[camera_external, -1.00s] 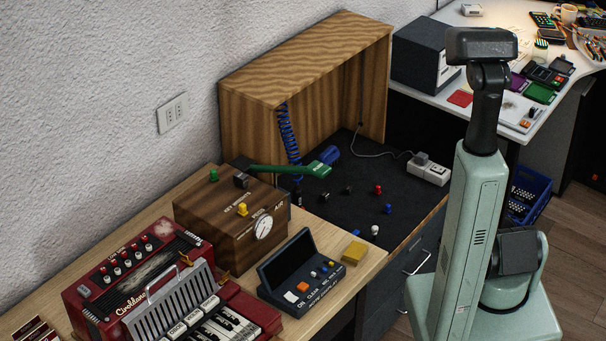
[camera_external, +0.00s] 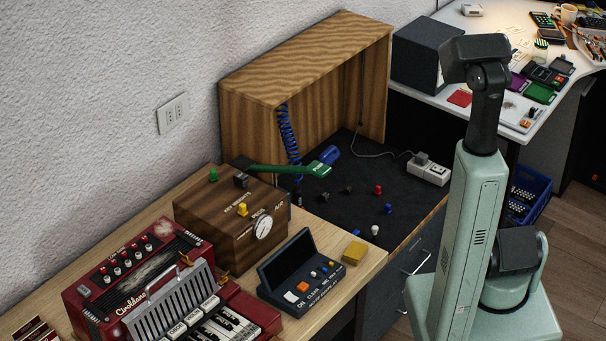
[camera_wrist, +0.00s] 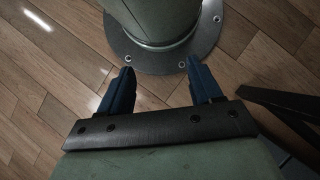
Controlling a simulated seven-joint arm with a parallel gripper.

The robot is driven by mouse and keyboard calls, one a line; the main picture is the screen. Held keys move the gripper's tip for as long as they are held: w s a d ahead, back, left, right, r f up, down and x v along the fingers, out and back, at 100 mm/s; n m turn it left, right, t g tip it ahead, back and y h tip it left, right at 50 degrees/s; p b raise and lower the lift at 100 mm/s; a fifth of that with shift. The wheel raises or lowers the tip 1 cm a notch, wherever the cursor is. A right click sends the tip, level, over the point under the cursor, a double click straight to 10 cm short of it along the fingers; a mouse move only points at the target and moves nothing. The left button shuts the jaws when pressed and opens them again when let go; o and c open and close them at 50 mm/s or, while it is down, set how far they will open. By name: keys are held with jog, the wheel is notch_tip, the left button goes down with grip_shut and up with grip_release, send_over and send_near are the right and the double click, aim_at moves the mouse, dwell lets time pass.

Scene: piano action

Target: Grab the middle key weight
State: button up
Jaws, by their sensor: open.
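The wooden box (camera_external: 205,220) lettered "KEY WEIGHTS" stands on the bench in the external view. A green piece (camera_external: 213,175), a black piece (camera_external: 240,181) and a yellow piece (camera_external: 242,209) show on it in a row, the black one in the middle. My gripper (camera_wrist: 160,88) shows in the wrist view with its two blue fingers wide apart and nothing between them. It points down at the floor beside my base, far from the box. I cannot make out the fingers in the external view.
A red accordion (camera_external: 128,282) and a dark blue panel with buttons (camera_external: 302,277) stand near the box. A green tool (camera_external: 290,169) reaches over the box's back edge. Several small coloured knobs lie on the dark mat (camera_external: 345,222). A wooden hood (camera_external: 245,120) stands behind.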

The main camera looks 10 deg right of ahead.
jog(key=shift+c, duration=0.6)
